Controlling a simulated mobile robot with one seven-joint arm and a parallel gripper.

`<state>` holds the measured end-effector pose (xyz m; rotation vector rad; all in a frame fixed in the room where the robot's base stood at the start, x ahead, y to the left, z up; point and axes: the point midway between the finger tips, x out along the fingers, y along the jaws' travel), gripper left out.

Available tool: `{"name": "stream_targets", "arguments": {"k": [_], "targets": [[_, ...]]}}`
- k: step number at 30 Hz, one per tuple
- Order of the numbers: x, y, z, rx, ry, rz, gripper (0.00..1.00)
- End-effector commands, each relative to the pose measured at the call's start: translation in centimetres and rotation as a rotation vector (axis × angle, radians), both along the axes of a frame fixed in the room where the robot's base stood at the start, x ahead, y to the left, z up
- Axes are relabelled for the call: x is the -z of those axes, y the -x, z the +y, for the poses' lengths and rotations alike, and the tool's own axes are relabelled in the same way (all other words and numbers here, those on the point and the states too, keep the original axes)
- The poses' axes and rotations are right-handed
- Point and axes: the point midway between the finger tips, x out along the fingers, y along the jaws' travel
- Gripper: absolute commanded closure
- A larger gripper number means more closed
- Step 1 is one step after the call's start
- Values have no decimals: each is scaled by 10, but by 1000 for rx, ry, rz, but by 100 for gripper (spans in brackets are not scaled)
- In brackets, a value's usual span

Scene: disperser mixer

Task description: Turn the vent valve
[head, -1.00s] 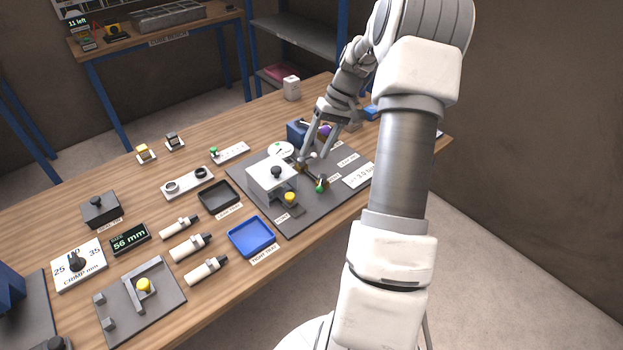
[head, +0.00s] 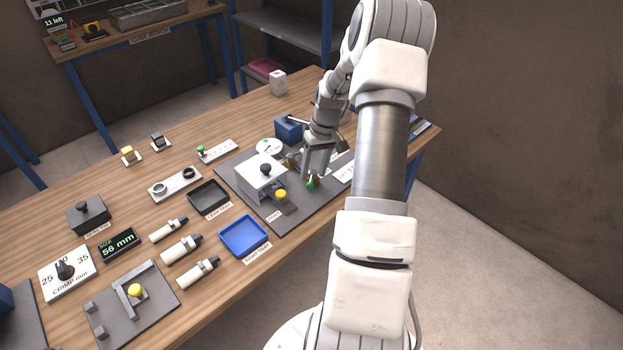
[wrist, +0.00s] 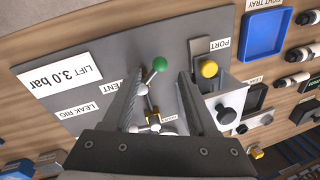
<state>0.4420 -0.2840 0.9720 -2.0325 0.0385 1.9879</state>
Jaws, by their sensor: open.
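The vent valve has a lever with a green ball end (wrist: 159,64) and a brass body (wrist: 152,114); part of a "VENT" label shows beside it in the wrist view. The green ball also shows in the head view (head: 310,183), just below my fingertips. My gripper (wrist: 161,78) is open, with one finger on each side of the lever and visible gaps between. In the head view my gripper (head: 317,172) points down at the valve and hides part of it. I cannot tell whether either finger touches the lever.
The valve sits on a grey rig plate (head: 285,222). A white block with a black knob (head: 262,178) and a yellow button (head: 281,195) stand close by. A blue tray (head: 243,236) lies at the plate's front edge. A blue box (head: 288,128) stands behind.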

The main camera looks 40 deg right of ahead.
Motion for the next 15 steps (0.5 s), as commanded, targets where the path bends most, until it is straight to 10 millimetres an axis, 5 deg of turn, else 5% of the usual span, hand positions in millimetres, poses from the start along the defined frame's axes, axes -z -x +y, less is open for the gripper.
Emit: {"name": "stream_targets", "arguments": {"k": [6, 15], "targets": [[30, -1, 6, 1, -1, 2, 41], [39, -1, 7, 0, 0, 0, 41]]}}
